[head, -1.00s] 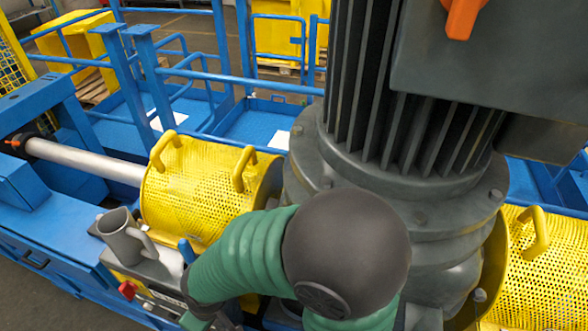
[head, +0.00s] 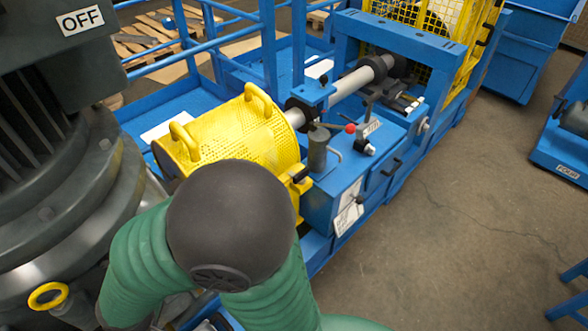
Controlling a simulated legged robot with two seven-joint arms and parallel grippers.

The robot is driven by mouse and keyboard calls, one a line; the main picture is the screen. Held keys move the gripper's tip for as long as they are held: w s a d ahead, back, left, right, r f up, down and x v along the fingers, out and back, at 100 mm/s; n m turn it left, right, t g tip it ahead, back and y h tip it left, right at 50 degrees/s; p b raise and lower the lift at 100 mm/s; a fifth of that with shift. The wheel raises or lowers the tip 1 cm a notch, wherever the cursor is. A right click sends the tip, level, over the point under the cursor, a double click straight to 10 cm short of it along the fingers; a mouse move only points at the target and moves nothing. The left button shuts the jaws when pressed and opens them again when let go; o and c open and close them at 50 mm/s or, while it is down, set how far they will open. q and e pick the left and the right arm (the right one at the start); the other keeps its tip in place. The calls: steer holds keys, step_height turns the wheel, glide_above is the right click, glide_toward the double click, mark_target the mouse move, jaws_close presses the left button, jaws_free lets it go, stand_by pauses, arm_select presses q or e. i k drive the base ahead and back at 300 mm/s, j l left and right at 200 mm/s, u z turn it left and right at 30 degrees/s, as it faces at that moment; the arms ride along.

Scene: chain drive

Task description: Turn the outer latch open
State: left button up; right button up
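A yellow perforated guard (head: 228,140) with two loop handles covers the shaft beside the grey motor. On its near right edge sits a small dark fitting (head: 299,175) that looks like a latch; whether it is open or closed is too small to tell. My green arm (head: 150,255) with a black rounded joint (head: 232,220) fills the lower middle and hides the guard's lower front. Neither of my grippers shows in the head view.
The large grey motor (head: 50,190) with an OFF sign stands at the left. A blue bench (head: 345,195) right of the guard carries a grey mug-like cylinder (head: 318,148) and a red-knobbed lever (head: 350,128). Open brown floor (head: 455,210) lies to the right.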

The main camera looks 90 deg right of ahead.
mark_target(301, 175)
steer(key=z, duration=2.65)
